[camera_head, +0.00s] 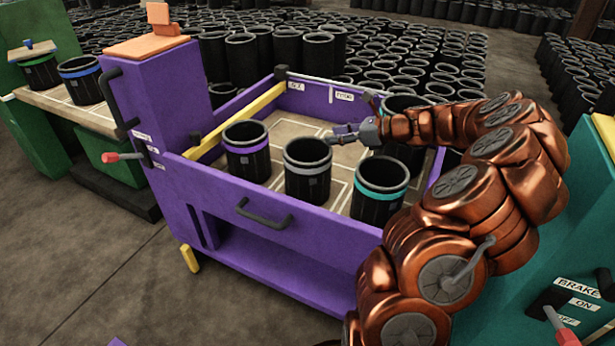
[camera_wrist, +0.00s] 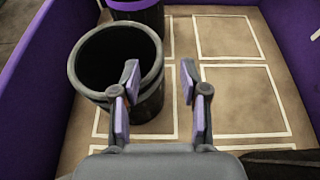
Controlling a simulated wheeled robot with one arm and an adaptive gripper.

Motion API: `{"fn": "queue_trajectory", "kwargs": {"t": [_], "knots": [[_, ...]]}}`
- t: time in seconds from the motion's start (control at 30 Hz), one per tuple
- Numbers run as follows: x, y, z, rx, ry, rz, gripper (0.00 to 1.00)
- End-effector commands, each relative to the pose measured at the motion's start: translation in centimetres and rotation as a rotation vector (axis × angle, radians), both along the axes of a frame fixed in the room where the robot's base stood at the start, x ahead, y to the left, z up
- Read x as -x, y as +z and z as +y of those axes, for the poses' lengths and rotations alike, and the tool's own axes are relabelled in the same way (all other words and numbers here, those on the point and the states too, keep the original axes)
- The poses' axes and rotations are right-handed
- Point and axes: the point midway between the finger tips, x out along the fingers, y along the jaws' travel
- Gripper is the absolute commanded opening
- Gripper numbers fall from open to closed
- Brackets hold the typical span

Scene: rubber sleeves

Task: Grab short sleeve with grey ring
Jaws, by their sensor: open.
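The short black sleeve with the grey ring (camera_head: 308,184) stands upright in the purple-walled cart, between a purple-ringed sleeve (camera_head: 247,160) and a teal-ringed sleeve (camera_head: 377,203). My gripper (camera_head: 336,137) is open and empty at the upper right of the grey-ringed sleeve's rim. In the wrist view my gripper (camera_wrist: 160,76) has its left finger over the mouth of this sleeve (camera_wrist: 150,103) and its right finger outside, over the cart floor. The rim's right side lies between the fingers. I cannot tell how far the fingertips are above the rim or whether they touch it.
The cart's purple front wall (camera_head: 275,247) stands before the sleeves. A yellow bar (camera_head: 232,122) runs along its left side. The cart floor (camera_wrist: 230,85) right of the sleeve is bare with white outlines. Many black sleeves (camera_head: 375,58) crowd the floor behind.

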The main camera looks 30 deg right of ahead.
Motion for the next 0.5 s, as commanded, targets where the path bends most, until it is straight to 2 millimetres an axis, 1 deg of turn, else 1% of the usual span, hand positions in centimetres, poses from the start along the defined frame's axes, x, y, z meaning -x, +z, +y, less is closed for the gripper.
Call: {"fn": "queue_trajectory", "kwargs": {"t": [0.03, 0.1, 0.27, 0.37, 0.5], "knots": [[-0.4, -0.4, 0.3, 0.0, 0.002, 0.0, 0.44], [-0.8, -0.5, 0.6, 0.0, 0.003, 0.0, 0.44], [-1.2, -0.7, 0.9, 0.0, 0.002, 0.0, 0.44], [-1.8, -1.2, 1.4, 0.0, 0.003, 0.0, 0.44], [-3.0, -2.3, 2.4, 0.001, 0.003, 0.0, 0.44]]}}
